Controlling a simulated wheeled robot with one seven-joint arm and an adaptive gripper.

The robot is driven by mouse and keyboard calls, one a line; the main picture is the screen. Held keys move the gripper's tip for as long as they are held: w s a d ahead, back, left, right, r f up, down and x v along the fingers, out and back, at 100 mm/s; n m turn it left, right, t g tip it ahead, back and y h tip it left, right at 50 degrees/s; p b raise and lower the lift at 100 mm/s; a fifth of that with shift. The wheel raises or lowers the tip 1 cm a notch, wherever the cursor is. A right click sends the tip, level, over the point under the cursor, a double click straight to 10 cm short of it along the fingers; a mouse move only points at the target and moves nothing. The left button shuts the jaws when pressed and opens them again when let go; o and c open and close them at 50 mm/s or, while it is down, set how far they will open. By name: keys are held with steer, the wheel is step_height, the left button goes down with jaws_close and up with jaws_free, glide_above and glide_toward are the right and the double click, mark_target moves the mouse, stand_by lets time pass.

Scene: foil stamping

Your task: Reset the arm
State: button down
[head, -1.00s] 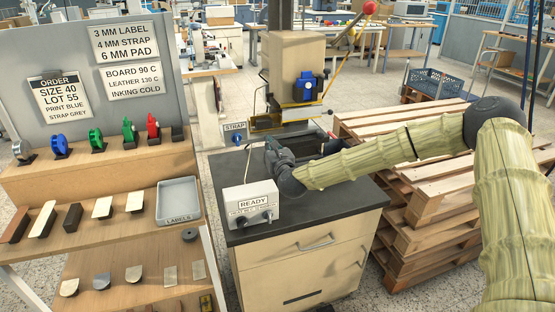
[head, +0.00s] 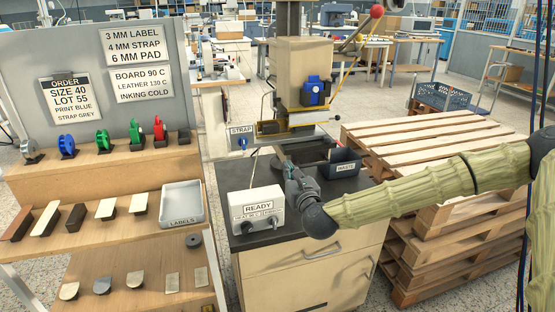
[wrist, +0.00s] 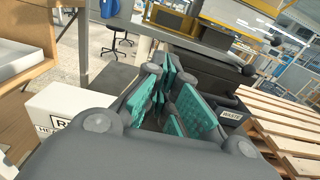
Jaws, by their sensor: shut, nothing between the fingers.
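My gripper (head: 292,172) is above the dark bench top (head: 243,240), just behind and to the right of the white READY box (head: 257,210). In the wrist view my gripper (wrist: 168,92) shows its teal finger pads close together, with nothing between them. My arm reaches in from the right, covered in a pale green ribbed sleeve. The stamping press (head: 303,75) stands behind the gripper, with a blue unit on its front and a red-knobbed lever.
A dark WASTE bin (head: 346,168) sits right of the gripper. Wooden pallets (head: 430,140) are stacked at the right. At left, a shelf holds foil rolls, sample pieces and a grey LABELS tray (head: 182,222). A STRAP sign (head: 241,130) is by the press.

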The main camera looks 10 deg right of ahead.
steer(key=s+a+f+n+g+y, duration=0.15)
steer(key=s+a+f+n, duration=0.25)
steer(key=f, duration=0.4)
steer(key=s+a+f+n+g+y, duration=0.1)
steer(key=s+a+f+n+g, duration=0.3)
steer(key=f, duration=0.4)
steer(key=s+a+f+n+g+p, duration=0.15)
steer(key=s+f+n+g, duration=0.45)
steer(key=s+f+n, duration=1.05)
steer(key=s+d+f+n+g+h, duration=0.1)
steer(key=s+d+f+n+g, duration=0.1)
steer(key=s, duration=0.6)
steer(key=s+d+f+n+g+h, duration=0.1)
steer(key=s+d+f+n+g, duration=0.1)
steer(key=s+d+f+n, duration=0.2)
steer(key=s+d+f+n+g+h, duration=0.2)
steer(key=s+d, duration=0.5)
steer(key=s, duration=0.6)
steer(key=shift+f+n, duration=0.55)
steer(key=shift+n, duration=0.4)
steer(key=shift+s+d+g, duration=0.1)
steer(key=shift+g, duration=0.15)
